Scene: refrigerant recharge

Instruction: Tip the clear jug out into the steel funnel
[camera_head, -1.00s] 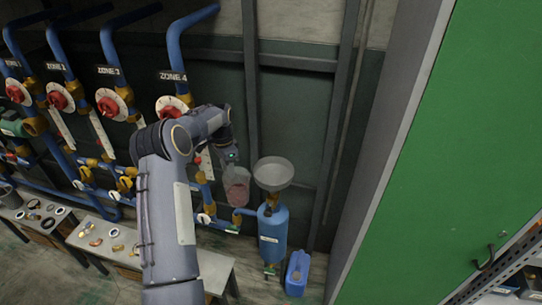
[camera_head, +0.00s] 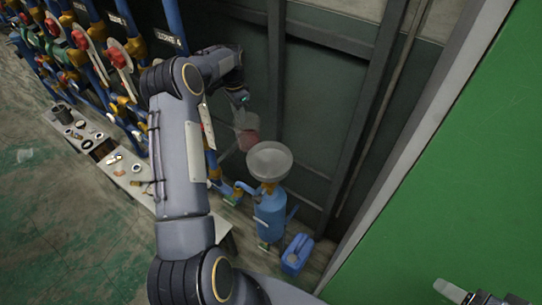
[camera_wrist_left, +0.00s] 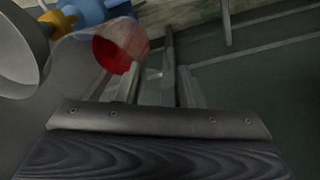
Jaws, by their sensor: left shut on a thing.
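The clear jug (camera_head: 240,121) hangs from my left gripper (camera_head: 240,101), beside and a little above the steel funnel (camera_head: 269,155). Red liquid shows in the jug's lower part, and the jug looks tilted slightly. In the left wrist view the jug (camera_wrist_left: 113,45) is at the upper middle, with red liquid inside. The left gripper's fingers (camera_wrist_left: 175,75) are shut on it; the exact contact is hard to make out. The funnel (camera_wrist_left: 18,45) shows at the left edge. No stream of liquid is visible. A grey metal part at the lower right looks like my right gripper (camera_head: 480,296), cut off by the frame.
The funnel sits on a blue cylinder (camera_head: 270,215) with brass fittings. A blue jerrycan (camera_head: 296,254) stands on the floor to its right. Valves and pipes line the wall at left, above benches (camera_head: 100,140) with small parts. A large green panel (camera_head: 470,190) fills the right side.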

